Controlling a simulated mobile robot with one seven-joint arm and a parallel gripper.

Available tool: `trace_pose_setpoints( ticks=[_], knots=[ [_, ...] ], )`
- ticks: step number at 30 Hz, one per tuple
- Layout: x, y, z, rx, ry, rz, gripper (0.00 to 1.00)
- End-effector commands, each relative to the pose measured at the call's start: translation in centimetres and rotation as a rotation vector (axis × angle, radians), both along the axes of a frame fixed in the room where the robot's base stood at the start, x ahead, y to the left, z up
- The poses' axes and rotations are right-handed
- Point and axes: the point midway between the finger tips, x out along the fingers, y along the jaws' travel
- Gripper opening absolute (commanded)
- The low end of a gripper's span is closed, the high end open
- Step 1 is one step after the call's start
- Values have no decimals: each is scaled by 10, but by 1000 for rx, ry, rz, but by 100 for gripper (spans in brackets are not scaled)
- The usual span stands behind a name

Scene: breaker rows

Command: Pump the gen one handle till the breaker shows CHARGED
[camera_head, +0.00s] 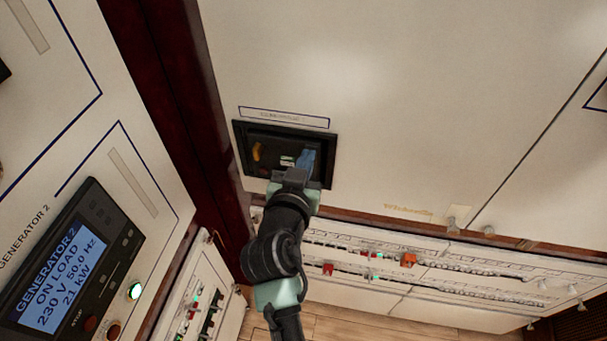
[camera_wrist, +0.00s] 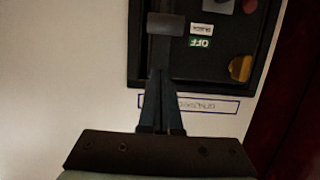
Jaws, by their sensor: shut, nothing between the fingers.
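The black breaker unit (camera_head: 285,155) is set in a white panel under a small outlined label (camera_head: 284,117) too blurred to read. In the wrist view the breaker (camera_wrist: 215,60) appears upside down. It shows a grey handle (camera_wrist: 166,24), a green OFF flag (camera_wrist: 200,42) and a white flag (camera_wrist: 201,29) whose text is too small to read. My gripper (camera_head: 308,156) is in front of the breaker's right side. In the wrist view its shut, empty fingers (camera_wrist: 160,78) point at the handle. I cannot tell whether they touch it.
A yellow-orange part (camera_wrist: 240,68) is on the breaker face, near a red button (camera_wrist: 250,5). A Generator 2 display (camera_head: 62,270) reads ON LOAD on the left panel. A dark red post (camera_head: 180,100) stands left of the breaker. Rows of switches (camera_head: 400,262) run below.

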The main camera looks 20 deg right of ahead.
Motion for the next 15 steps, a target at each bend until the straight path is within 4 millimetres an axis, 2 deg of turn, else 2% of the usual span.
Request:
trace_pose_setpoints(
  ticks=[1,6,15],
  knots=[
    [-6,4,-10,0,9,1,0],
    [-16,11,-26,0,5,2,0],
    [-20,14,-33,0,1,2,0]
  ],
)
